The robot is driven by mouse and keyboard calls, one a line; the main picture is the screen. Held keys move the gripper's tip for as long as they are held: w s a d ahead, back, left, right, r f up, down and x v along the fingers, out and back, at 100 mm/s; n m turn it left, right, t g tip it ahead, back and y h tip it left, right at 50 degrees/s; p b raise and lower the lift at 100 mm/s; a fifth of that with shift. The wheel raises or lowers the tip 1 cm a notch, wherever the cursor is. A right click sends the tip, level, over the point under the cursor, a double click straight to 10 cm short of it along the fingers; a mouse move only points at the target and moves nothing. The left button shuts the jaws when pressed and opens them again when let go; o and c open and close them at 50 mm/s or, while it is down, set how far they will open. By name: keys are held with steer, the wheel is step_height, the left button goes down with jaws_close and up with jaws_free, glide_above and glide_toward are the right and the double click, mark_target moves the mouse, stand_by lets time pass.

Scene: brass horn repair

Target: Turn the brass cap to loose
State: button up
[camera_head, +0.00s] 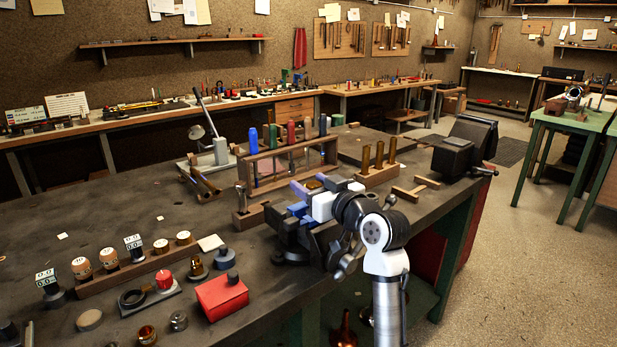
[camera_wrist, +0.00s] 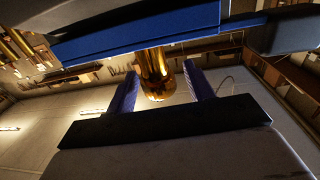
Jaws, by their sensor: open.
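The brass cap (camera_wrist: 153,88) shows in the wrist view as the rounded golden end of a brass cylinder beside a blue-faced bar (camera_wrist: 135,38). My gripper (camera_wrist: 161,76) is open, with one blue-violet finger on each side of the cap; gaps show between fingers and brass. In the head view a little brass (camera_head: 313,185) shows between the fingers of my gripper (camera_head: 317,188), which is over the bench vise (camera_head: 290,250). My wrist and the vise hide most of the brass part there, and the cap's turned position cannot be told.
A wooden rack (camera_head: 265,172) with coloured handles stands close behind my gripper. A block with brass tubes (camera_head: 379,160) is to the right. A red box (camera_head: 221,296) and small brass parts lie front left. The dark workbench (camera_head: 130,222) has clear room at left.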

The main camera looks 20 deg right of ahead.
steer(key=shift+w+a, duration=0.2)
steer(key=shift+w, duration=0.5)
steer(key=c, duration=1)
steer(key=shift+f+n+g+y+b, duration=0.3)
steer(key=shift+n+y+b, duration=0.2)
steer(key=shift+y+b, duration=0.2)
steer(key=shift+s+a+r+n+g+y+b, duration=0.15)
steer(key=shift+n+g+y+b, duration=0.2)
steer(key=shift+n+y, duration=0.35)
steer(key=shift+a+r+n+g+y+b, duration=0.15)
steer(key=shift+n+g+y, duration=0.3)
steer(key=shift+y, duration=0.45)
steer(key=shift+d, duration=0.1)
steer(key=o, duration=1)
